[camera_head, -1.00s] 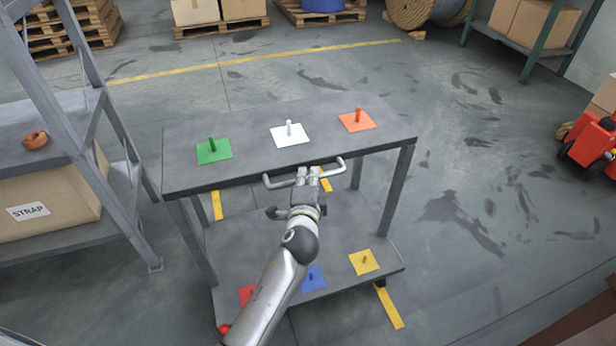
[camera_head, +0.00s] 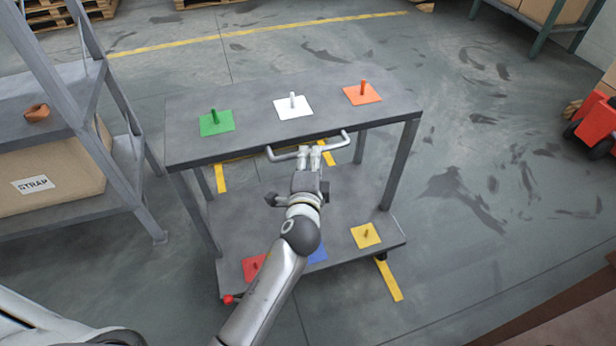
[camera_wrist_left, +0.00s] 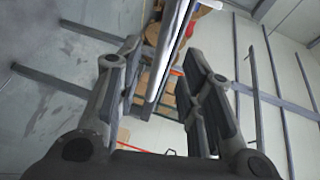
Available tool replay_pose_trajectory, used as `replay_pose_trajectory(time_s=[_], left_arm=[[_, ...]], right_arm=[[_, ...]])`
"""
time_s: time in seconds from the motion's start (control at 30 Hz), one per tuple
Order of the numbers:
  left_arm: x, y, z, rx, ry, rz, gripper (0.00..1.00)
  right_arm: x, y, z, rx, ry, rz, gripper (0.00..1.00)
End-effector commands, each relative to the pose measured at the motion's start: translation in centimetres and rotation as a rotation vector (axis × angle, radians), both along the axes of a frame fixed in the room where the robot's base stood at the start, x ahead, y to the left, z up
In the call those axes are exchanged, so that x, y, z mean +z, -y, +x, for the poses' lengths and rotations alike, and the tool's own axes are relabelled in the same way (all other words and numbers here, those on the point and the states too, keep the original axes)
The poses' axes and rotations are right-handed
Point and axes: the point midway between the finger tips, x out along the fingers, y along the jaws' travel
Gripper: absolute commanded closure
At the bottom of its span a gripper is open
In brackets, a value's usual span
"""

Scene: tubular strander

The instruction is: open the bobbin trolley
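The bobbin trolley (camera_head: 250,149) is a grey two-shelf frame in the middle of the head view. A light metal bar handle (camera_head: 335,142) runs along the near edge of its top shelf. My left gripper (camera_head: 310,150) is at the middle of this handle. In the left wrist view its two fingers (camera_wrist_left: 166,62) are apart, with the pale handle bar (camera_wrist_left: 168,50) between them, closer to the left finger. I see a gap to the right finger; contact with the left finger is unclear. My right gripper is not in view.
Green (camera_head: 216,124), white (camera_head: 293,107) and orange (camera_head: 362,94) peg plates sit on the top shelf; red (camera_head: 252,267), blue (camera_head: 317,256) and yellow (camera_head: 366,236) ones below. A grey rack (camera_head: 140,205) stands close at left. Floor at right is clear up to a red machine (camera_head: 597,122).

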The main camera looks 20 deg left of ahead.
Motion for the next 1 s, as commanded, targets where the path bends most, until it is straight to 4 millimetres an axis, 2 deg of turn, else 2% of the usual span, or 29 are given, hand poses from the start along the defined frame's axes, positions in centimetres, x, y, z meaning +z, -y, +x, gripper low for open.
replay_pose_trajectory(time_s=[0.03,0.2,0.4,0.57,1.0], left_arm=[[0.1,0.3,-1.2,-0.001,-0.002,-0.004,0.65],[0.7,0.9,-4.4,-0.001,-0.002,-0.003,0.65],[1.1,1.3,-6.6,0.000,-0.002,-0.001,0.65],[1.3,1.4,-7.2,0.000,-0.001,-0.001,0.65],[1.3,1.4,-7.2,0.000,-0.001,-0.001,0.65]], right_arm=[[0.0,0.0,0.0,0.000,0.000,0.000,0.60],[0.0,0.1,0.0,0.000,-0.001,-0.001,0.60],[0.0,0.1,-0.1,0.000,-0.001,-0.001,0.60],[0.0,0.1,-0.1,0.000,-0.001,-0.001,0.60],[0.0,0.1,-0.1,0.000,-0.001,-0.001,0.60]])
